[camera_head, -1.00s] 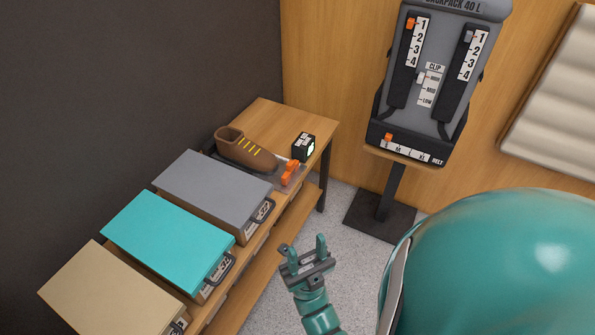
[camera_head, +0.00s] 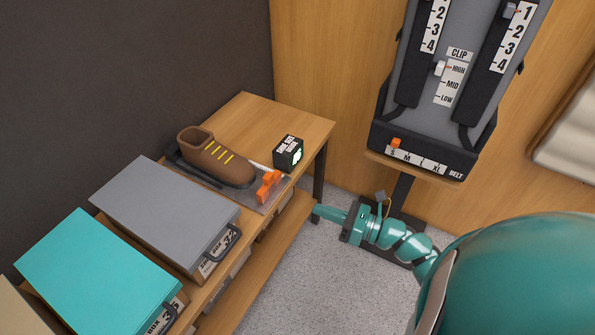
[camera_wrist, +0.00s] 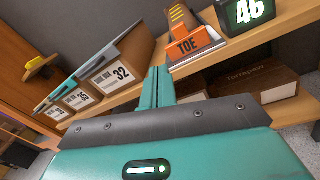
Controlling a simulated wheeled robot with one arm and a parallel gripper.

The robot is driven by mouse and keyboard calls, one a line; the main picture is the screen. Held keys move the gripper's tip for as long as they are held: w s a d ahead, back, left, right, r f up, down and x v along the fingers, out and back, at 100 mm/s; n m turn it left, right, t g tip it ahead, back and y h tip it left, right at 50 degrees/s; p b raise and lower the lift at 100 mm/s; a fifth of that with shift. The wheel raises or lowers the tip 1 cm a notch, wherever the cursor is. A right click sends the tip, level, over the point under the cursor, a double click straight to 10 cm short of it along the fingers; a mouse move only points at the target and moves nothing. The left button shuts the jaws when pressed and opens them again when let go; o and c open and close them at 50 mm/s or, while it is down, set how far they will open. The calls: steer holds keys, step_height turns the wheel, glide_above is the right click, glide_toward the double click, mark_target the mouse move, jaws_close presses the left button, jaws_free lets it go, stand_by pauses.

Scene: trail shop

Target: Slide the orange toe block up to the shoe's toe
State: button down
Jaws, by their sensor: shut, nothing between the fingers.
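The orange toe block (camera_head: 269,185) sits on a grey measuring plate (camera_head: 247,204) on the wooden bench, in front of the toe of the brown shoe (camera_head: 217,158) with yellow laces. I cannot tell whether a gap remains between block and toe. In the wrist view the block (camera_wrist: 197,43), marked TOE, stands just beyond and right of my fingertips, with the shoe (camera_wrist: 181,17) behind it. My gripper (camera_head: 322,213) is shut and empty, off the bench's right front edge and below the block. Its closed fingers (camera_wrist: 158,82) point toward the bench in the wrist view.
A black display box (camera_head: 288,153) stands right of the plate and reads 46 in the wrist view (camera_wrist: 248,12). Grey (camera_head: 165,210) and teal (camera_head: 95,270) shoe boxes stand left. A backpack stand (camera_head: 425,170) is right. Bare bench lies behind the display.

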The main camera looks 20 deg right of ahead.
steer(key=w+d+n+h, duration=0.1)
steer(key=d, duration=0.1)
steer(key=n+t+p, duration=0.1)
steer(key=n+p, duration=0.1)
glide_toward(271, 179)
steer(key=shift+h, duration=0.3)
steer(key=x, duration=0.6)
steer(key=shift+w+a+r, duration=0.15)
steer(key=shift+w+a, duration=0.05)
steer(key=shift+a, duration=0.05)
steer(key=shift+w+a, duration=0.1)
